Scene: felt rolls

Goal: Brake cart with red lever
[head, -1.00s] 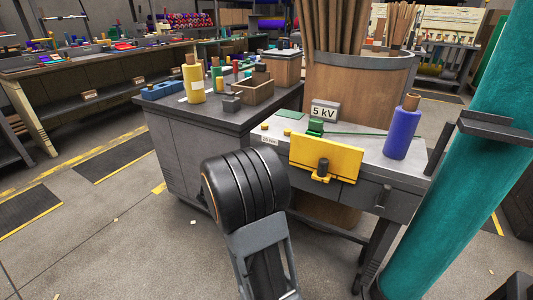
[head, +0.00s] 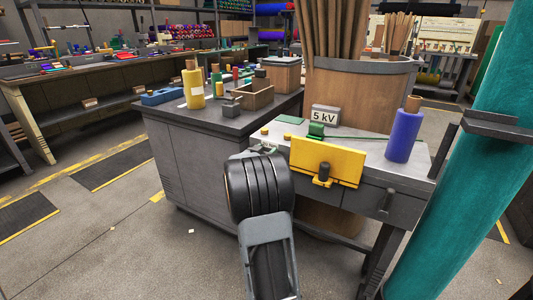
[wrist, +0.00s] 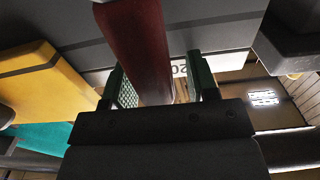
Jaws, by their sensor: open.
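A dark red bar, which looks like the red lever (wrist: 138,45), runs down from the top edge of the wrist view. My gripper (wrist: 162,80) is open, with one green-padded finger on each side of the bar. The bar's lower end reaches down between the fingers; I cannot tell whether either finger touches it. In the head view the lever is not visible, and my arm's black link covers most of the gripper. A grey bench-like unit (head: 407,190) with a yellow panel (head: 345,168) stands beyond my arm; I cannot tell whether it is the cart.
A tall teal roll (head: 455,150) rises at the right. A dark-topped cabinet (head: 190,150) adjoins on the left. The floor (head: 110,240) at left is open.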

